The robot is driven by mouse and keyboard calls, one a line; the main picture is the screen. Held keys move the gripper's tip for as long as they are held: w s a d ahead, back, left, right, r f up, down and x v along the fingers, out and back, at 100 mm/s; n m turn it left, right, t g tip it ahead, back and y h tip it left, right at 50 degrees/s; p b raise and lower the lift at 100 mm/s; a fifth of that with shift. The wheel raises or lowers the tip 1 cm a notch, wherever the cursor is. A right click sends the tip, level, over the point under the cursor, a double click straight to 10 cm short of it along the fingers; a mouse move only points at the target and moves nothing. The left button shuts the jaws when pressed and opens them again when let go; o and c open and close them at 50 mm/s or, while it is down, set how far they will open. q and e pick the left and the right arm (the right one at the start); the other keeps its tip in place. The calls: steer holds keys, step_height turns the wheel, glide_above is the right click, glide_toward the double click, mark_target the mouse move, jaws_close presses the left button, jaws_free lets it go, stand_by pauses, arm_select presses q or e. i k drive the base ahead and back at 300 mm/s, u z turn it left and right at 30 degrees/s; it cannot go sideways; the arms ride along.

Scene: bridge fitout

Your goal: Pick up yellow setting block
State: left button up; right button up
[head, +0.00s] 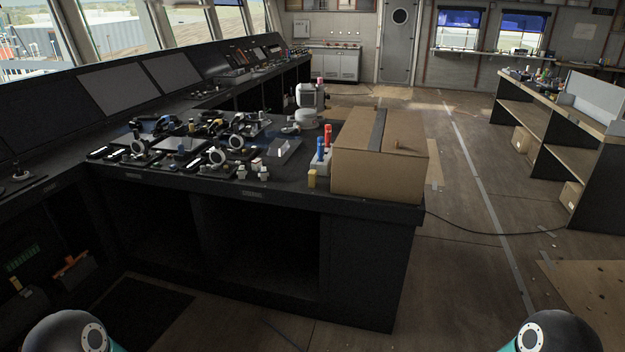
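A small yellow block (311,178) stands upright near the front edge of the dark console top. It is just left of a cardboard box and in front of a grey holder with a red and a blue cylinder. It looks like the yellow setting block, but it is small in the head view. My two arms show only as rounded links at the bottom left and bottom right corners. Neither gripper is in view.
The cardboard box (379,155) fills the console's right end. The holder with red and blue cylinders (321,158) stands behind the block. Levers and dials (217,156) crowd the console to the left. Open floor (470,270) lies to the right, with a cable across it.

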mark_target(312, 174)
steer(key=u, duration=0.35)
steer(key=i, duration=0.85)
steer(key=u, duration=0.65)
steer(key=i, duration=1.1)
steer(key=z, duration=0.45)
steer(key=i, duration=0.8)
steer(key=z, duration=0.65)
